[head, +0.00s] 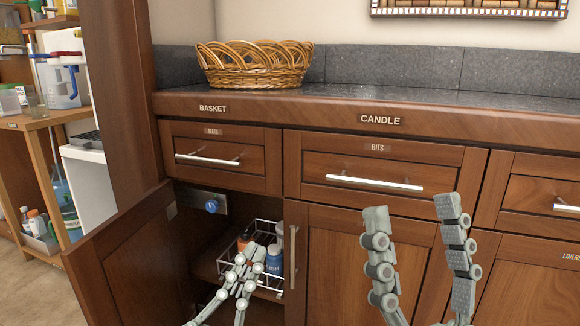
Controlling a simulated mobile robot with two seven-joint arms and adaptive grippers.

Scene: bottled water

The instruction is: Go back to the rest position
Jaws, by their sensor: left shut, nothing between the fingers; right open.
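My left gripper (249,256) is shut and empty, low in front of the open cabinet under the BASKET label. Behind its fingertips a wire rack (268,231) inside the cabinet holds several small bottles, partly hidden by the gripper. My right gripper (417,215) is open and empty, fingers pointing up, in front of the cabinet door under the drawer marked BITS. Nothing shows between its fingers.
The open cabinet door (130,262) swings out at the lower left, close to my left gripper. A wicker basket (254,68) stands on the dark counter (400,77). Drawer handles (375,183) stick out ahead. A wooden shelf unit (42,121) stands at the far left.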

